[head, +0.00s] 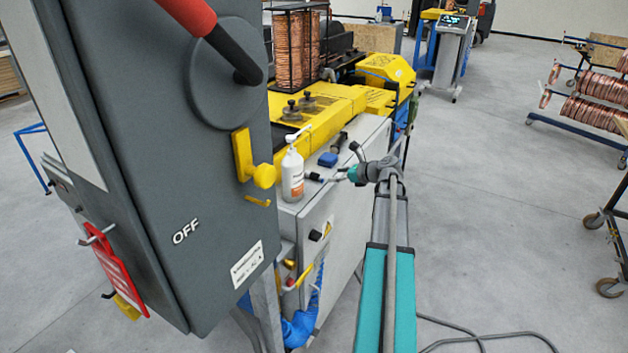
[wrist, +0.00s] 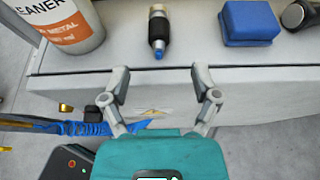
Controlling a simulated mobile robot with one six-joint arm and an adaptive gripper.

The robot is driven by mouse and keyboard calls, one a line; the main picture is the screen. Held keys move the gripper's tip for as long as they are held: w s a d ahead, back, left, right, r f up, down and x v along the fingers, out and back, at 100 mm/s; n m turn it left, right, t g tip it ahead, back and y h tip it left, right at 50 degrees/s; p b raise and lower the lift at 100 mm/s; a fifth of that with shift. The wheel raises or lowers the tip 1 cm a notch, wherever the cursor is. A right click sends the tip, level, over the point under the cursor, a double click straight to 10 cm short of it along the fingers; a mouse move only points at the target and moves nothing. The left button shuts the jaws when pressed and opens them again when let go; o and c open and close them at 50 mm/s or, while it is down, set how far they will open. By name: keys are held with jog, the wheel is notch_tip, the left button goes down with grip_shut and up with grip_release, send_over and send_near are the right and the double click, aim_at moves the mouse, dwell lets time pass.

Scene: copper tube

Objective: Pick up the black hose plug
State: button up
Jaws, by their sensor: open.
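The black hose plug (wrist: 158,32) lies on the grey cabinet top near its front edge in the wrist view. It has a metallic band at its far end and a blue tip toward me. It also shows small in the head view (head: 314,176), right of the white bottle. My gripper (wrist: 160,76) is open and empty. Its two fingers stand apart in front of the cabinet edge, with the plug beyond and roughly centred between them. In the head view my gripper (head: 334,178) is just right of the plug.
A white cleaner bottle (wrist: 66,22) stands left of the plug. A blue box (wrist: 249,24) lies right of it, with a dark round-ended object (wrist: 300,14) farther right. In the head view, a large grey switch box (head: 150,150) fills the left foreground. Bare cabinet top separates these things.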

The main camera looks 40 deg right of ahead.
aim_at(320, 177)
jog(key=shift+x, duration=0.75)
jog(key=shift+f, duration=0.1)
jog(key=b+x, duration=0.1)
jog(key=x, duration=0.1)
jog(key=b+x, duration=0.1)
jog(key=x, duration=0.1)
jog(key=shift+s+f, duration=0.1)
jog(key=shift+f, duration=0.15)
jog(key=shift+w+a+f+b, duration=0.15)
jog(key=shift+w+a+b, duration=0.15)
jog(key=shift+w, duration=0.2)
grip_shut()
